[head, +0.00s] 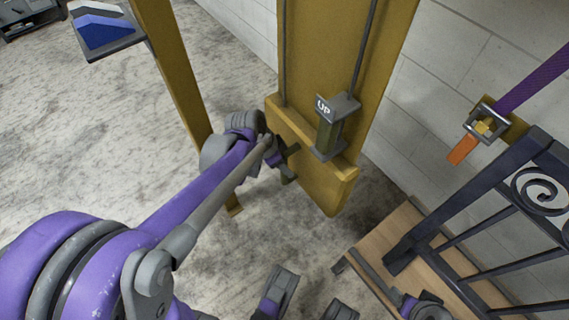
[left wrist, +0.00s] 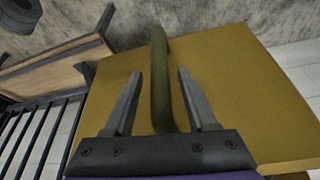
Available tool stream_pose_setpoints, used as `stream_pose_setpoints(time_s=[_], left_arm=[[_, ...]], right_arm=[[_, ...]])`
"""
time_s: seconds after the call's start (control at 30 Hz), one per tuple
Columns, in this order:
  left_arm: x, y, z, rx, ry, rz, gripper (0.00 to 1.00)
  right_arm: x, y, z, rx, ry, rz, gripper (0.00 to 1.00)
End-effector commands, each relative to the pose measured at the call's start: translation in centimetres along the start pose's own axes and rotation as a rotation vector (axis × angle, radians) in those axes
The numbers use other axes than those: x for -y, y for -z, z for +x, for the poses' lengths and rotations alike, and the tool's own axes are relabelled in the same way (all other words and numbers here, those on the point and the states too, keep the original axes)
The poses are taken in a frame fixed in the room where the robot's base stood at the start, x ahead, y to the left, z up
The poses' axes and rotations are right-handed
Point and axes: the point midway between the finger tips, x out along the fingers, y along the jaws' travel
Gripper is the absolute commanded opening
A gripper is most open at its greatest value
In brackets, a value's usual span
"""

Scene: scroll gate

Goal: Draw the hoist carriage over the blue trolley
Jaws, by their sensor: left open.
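A yellow hoist block, which looks like the hoist carriage (head: 330,192), hangs at the centre of the head view in front of a tall yellow panel. A dark upright grip marked UP (head: 326,128) stands on it. My left gripper (head: 281,160) is at the block's near face. In the left wrist view, an olive bar handle (left wrist: 159,60) on the yellow face (left wrist: 235,75) runs between the open fingers of my left gripper (left wrist: 159,75), with gaps on both sides. No clearly blue trolley can be picked out.
A blue-and-white patterned plate (head: 105,32) is at the upper left, beside a yellow post (head: 172,70). A black scroll gate (head: 515,200) stands over a wooden board (head: 385,235) at right. An orange-tipped strap (head: 462,150) hangs near the wall.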

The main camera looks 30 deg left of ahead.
Motion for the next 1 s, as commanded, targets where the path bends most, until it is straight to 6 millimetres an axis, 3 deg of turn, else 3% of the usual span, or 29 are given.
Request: stream_pose_setpoints(time_s=[0.27, 0.57, 1.0], left_arm=[[0.0, 0.01, 0.07, 0.0, 0.0, 0.0, 0.55], [0.01, 0.01, 0.05, 0.0, 0.0, -0.001, 0.01], [0.0, 0.01, 0.05, 0.0, 0.0, -0.001, 0.0]], right_arm=[[0.0, 0.0, 0.0, 0.0, 0.0, 0.0, 0.7], [0.0, 0.0, 0.01, 0.0, 0.0, 0.0, 0.7], [0.0, 0.0, 0.01, 0.0, 0.0, 0.0, 0.7]])
